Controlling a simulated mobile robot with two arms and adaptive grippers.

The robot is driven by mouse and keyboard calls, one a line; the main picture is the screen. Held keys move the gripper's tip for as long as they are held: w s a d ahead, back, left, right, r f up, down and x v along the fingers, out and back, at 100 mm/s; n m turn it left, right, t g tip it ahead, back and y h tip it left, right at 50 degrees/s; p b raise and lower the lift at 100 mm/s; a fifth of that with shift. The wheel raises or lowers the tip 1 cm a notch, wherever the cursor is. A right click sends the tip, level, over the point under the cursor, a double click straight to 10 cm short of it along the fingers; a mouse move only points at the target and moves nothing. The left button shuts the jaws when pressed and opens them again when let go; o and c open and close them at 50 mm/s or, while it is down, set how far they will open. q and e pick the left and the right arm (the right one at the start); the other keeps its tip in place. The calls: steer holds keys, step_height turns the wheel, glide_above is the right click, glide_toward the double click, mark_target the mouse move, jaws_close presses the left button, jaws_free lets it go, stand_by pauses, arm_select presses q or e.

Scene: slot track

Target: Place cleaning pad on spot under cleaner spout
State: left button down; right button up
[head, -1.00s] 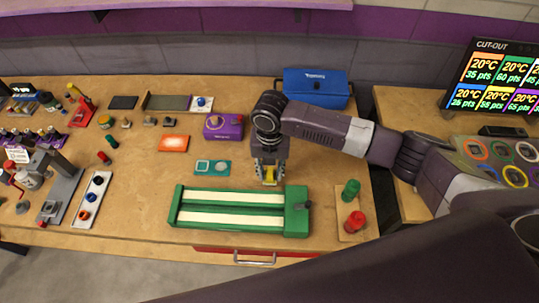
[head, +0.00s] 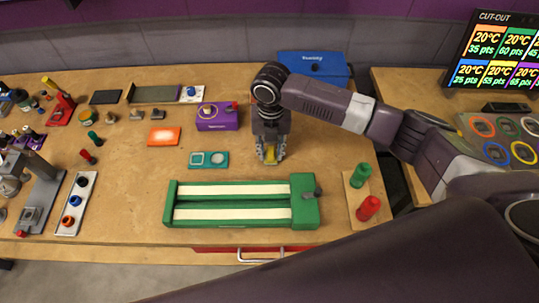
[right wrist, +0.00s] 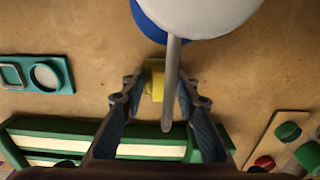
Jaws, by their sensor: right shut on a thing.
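My right gripper (head: 270,155) hangs over the table just behind the green slot track (head: 305,212). Its fingers are shut on a small yellow block (right wrist: 155,80), which seems to be the cleaning pad. In the right wrist view the block shows between the fingertips (right wrist: 160,85), with a grey rod from a white round part partly in front of it. A grey stand (head: 45,185) with an overhanging top, likely the cleaner, is at the left of the table. A small square spot (head: 30,214) is on its base. My left gripper is out of view.
A purple box (head: 218,118), a teal tray (head: 208,160) and an orange-and-white pad (head: 164,136) lie left of the gripper. Red (head: 368,207) and green pegs stand at right. A blue toolbox (head: 312,65) is behind.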

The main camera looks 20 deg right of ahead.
steer(key=shift+d, duration=0.3)
steer(key=shift+f, duration=0.15)
steer(key=o, duration=1.1)
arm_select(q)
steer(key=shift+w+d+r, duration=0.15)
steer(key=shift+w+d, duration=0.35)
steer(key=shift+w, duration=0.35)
arm_select(e)
steer(key=shift+a, duration=0.1)
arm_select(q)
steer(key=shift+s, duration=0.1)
arm_select(e)
steer(key=shift+w+r, duration=0.1)
steer(key=shift+r, duration=0.4)
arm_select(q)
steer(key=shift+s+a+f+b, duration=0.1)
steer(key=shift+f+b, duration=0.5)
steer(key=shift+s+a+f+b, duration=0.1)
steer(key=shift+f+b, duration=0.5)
arm_select(e)
step_height(320, 180, up, 11)
steer(key=shift+r, duration=0.2)
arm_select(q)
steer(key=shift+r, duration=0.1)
arm_select(e)
steer(key=shift+r, duration=0.1)
